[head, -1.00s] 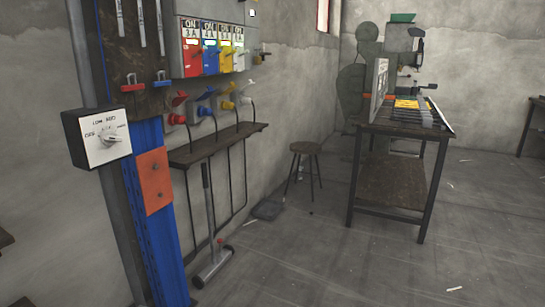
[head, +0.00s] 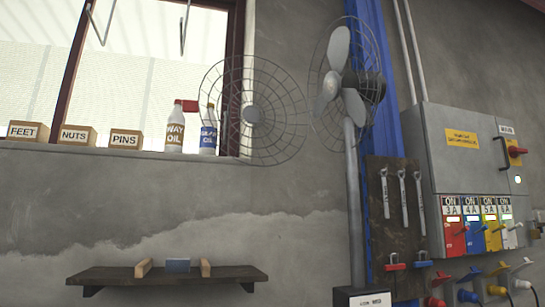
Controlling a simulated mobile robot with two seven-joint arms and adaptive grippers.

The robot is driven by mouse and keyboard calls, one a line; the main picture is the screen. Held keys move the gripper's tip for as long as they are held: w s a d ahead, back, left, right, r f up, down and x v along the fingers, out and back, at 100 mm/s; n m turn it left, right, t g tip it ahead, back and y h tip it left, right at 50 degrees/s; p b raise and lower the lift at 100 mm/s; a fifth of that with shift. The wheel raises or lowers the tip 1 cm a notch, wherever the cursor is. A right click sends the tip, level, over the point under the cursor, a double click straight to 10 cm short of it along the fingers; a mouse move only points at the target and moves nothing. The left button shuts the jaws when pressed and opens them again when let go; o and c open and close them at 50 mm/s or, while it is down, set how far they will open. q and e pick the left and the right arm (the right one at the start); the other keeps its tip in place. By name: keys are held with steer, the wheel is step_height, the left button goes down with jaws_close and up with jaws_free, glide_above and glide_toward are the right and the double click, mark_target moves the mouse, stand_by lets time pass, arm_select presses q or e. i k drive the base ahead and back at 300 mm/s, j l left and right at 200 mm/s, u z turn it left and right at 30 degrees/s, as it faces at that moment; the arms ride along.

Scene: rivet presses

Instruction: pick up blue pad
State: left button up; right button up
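A small blue-grey block (head: 178,265), which looks like the blue pad, stands on a dark wooden wall shelf (head: 120,276) at the lower left of the head view. A small tan wooden piece (head: 143,268) stands to its left and another (head: 205,267) to its right, each a little apart from it. Neither of my grippers is in view.
A pedestal fan (head: 352,165) stands right of the shelf, its wire guard (head: 253,115) reaching left. An electrical cabinet (head: 470,150) with coloured switches is at right.

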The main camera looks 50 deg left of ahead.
mark_target(182, 265)
steer(key=u, duration=1.95)
steer(key=k+j+z, duration=0.1)
steer(key=j, duration=0.2)
steer(key=k+j+z, duration=0.1)
steer(key=j, duration=0.25)
steer(key=k+j+z, duration=0.1)
steer(key=j, duration=0.2)
